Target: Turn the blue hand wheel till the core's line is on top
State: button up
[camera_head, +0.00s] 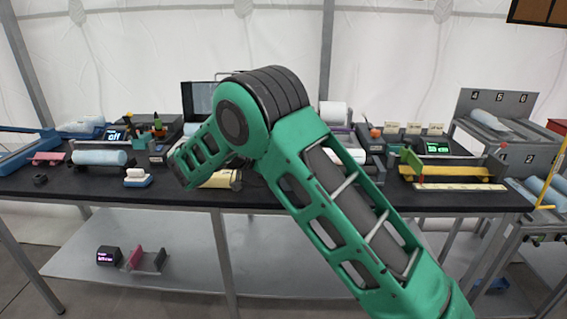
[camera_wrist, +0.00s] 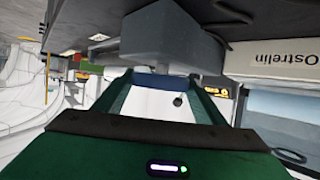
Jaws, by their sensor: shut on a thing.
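In the wrist view, my gripper (camera_wrist: 163,92) reaches away from the camera with its two green fingers. A dark blue part, seemingly the hand wheel (camera_wrist: 163,82), lies between the fingertips, and the gripper is shut on it. Only a narrow strip of it shows. A grey block (camera_wrist: 175,42) stands just beyond the fingertips. In the head view my green arm covers the middle of the bench, and my gripper and the wheel are hidden. I cannot make out the core's line in either view.
The dark bench (camera_head: 130,185) is crowded with devices. A pale blue cylinder (camera_head: 100,157) lies at its left, and a yellow rail (camera_head: 450,172) is at its right. A grey numbered rack (camera_head: 495,105) stands at far right. A white panel lettered "Ostrelin" (camera_wrist: 270,58) is beside my gripper.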

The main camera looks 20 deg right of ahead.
jog(key=shift+a+f, duration=0.1)
dwell(0.3)
jog(key=o, duration=1)
jog(key=shift+o, duration=0.2)
jog(key=v, duration=1)
jog(key=shift+a, duration=0.4)
jog(key=shift+w, duration=0.1)
